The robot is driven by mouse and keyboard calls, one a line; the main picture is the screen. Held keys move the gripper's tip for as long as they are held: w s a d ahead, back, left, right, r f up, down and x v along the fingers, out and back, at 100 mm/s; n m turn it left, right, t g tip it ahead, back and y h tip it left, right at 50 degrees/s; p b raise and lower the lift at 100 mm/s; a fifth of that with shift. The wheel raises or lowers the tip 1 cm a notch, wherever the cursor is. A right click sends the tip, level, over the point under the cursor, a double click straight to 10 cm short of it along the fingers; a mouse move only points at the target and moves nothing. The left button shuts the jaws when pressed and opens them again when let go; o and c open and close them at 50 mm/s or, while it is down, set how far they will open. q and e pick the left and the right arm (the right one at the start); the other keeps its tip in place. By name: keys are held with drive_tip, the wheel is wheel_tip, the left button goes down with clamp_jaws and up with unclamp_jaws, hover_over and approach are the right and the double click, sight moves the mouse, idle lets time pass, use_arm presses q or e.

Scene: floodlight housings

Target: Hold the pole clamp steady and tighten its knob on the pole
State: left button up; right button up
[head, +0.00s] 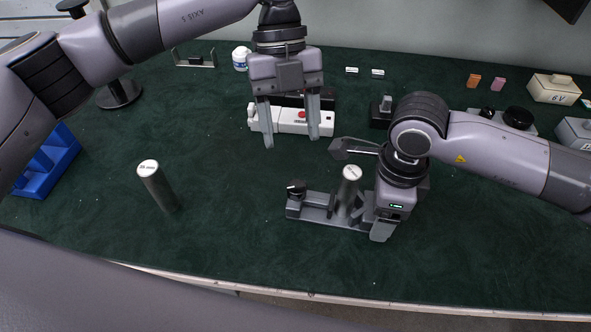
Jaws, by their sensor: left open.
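A grey metal pole (349,192) with a pale labelled top stands upright in front of me. A grey clamp-like bar (318,211) lies low around or beside its foot; I cannot tell which. A black knob (296,188) stands at the bar's left end. My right gripper (369,209) is close against the pole's right side, low down. Its fingers are mostly hidden, so I cannot tell whether they hold the bar. My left gripper (290,130) is open and empty, fingers down, further back. A second pole (160,190) stands to the left.
A white device with a red button (290,120) lies behind the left fingers. A blue bin (48,163) is at left, a white bottle (241,58) at the back. The front mat is clear.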

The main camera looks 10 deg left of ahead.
sight(297, 186)
use_arm(q)
drive_tip(key=x, duration=0.9)
drive_tip(key=shift+f, duration=0.15)
drive_tip(key=c, duration=1.1)
drive_tip(key=shift+o, duration=0.2)
